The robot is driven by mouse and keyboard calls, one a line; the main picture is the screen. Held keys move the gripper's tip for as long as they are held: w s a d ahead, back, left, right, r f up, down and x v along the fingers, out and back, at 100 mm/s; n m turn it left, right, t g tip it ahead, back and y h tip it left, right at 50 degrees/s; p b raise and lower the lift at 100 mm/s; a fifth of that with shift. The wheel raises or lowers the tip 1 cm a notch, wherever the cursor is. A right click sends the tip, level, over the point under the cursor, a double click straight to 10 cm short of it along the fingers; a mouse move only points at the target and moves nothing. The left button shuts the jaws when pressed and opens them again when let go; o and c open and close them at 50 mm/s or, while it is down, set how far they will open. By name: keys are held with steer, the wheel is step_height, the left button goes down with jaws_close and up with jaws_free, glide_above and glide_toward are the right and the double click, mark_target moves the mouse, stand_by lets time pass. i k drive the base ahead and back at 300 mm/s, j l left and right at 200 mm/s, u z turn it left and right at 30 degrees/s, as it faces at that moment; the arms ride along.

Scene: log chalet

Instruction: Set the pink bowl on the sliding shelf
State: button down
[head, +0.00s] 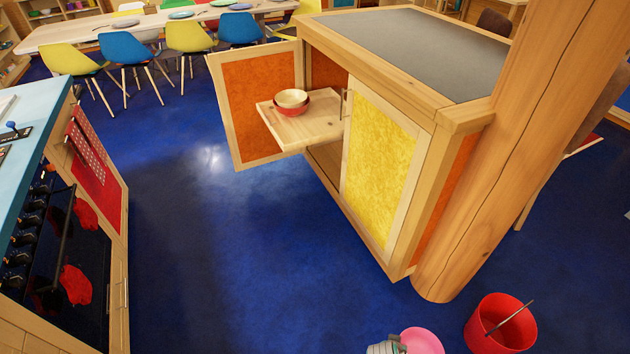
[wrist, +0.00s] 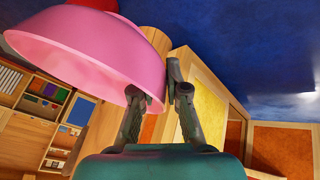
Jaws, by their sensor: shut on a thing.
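The pink bowl (head: 422,341) is at the bottom edge of the head view, partly cut off. My gripper (head: 388,347) is at its left side, mostly out of frame. In the wrist view my gripper (wrist: 154,84) is shut on the rim of the pink bowl (wrist: 85,50), which hangs tilted to the left of the fingers. The sliding shelf (head: 322,132) is pulled out of the open cabinet, well away from the bowl. A cream bowl (head: 292,98) sits nested in a red bowl (head: 291,110) on the shelf.
The cabinet's orange door (head: 245,108) stands open left of the shelf; its yellow door (head: 378,165) is closed. A log post (head: 520,150) and a red bucket (head: 500,322) are at right. A stove counter (head: 30,120) is at left. The blue floor (head: 215,235) between is clear.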

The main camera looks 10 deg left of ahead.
mark_target(312, 129)
steer(key=i+j, duration=1.25)
